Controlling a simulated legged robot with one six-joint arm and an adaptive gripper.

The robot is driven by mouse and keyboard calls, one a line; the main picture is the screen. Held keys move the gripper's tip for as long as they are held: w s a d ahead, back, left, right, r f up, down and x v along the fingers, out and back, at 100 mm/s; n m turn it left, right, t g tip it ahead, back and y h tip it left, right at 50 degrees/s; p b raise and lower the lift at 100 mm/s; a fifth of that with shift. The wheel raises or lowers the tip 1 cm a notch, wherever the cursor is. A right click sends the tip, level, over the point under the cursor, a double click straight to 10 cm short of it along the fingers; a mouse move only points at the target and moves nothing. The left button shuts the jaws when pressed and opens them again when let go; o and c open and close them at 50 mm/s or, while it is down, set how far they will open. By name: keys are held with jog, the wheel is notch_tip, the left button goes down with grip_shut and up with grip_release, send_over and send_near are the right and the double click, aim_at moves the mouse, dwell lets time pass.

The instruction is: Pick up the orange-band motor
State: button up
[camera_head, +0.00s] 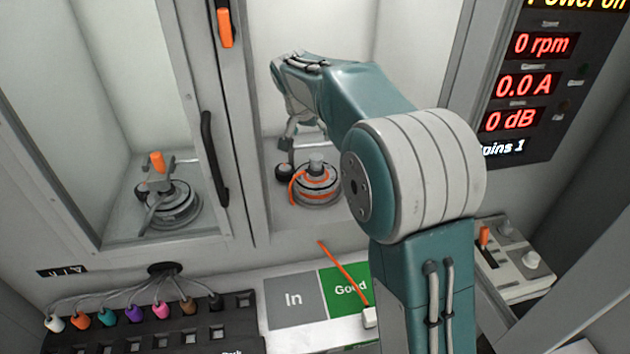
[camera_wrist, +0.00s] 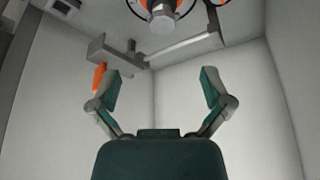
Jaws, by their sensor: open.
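The orange-band motor (camera_head: 318,187) stands upright on the floor of the middle bay, a grey disc with orange stripes and a short hub on top. An orange cable (camera_head: 340,268) lies below it, ending in a white plug (camera_head: 370,317). My gripper (camera_head: 298,143) is inside the bay, just above and left of the motor's hub, partly hidden by my arm. In the wrist view my gripper (camera_wrist: 161,90) is open with nothing between its fingers. The motor (camera_wrist: 163,14) shows there at the top edge, partly cut off, beyond the fingertips.
A clamp with an orange handle (camera_wrist: 99,77) stands near the motor. Another motor (camera_head: 172,205) sits in the left bay, beside a black door handle (camera_head: 213,160). The In/Good tray (camera_head: 293,299), coloured plugs (camera_head: 107,317) and a switch box (camera_head: 515,258) are in front.

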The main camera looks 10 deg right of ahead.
aim_at(316, 156)
jog(key=x, duration=1.1)
jog(key=shift+w+a+f, duration=0.15)
jog(key=shift+w+f, duration=0.1)
jog(key=shift+f, duration=0.05)
grip_shut()
jog(key=shift+r, duration=0.15)
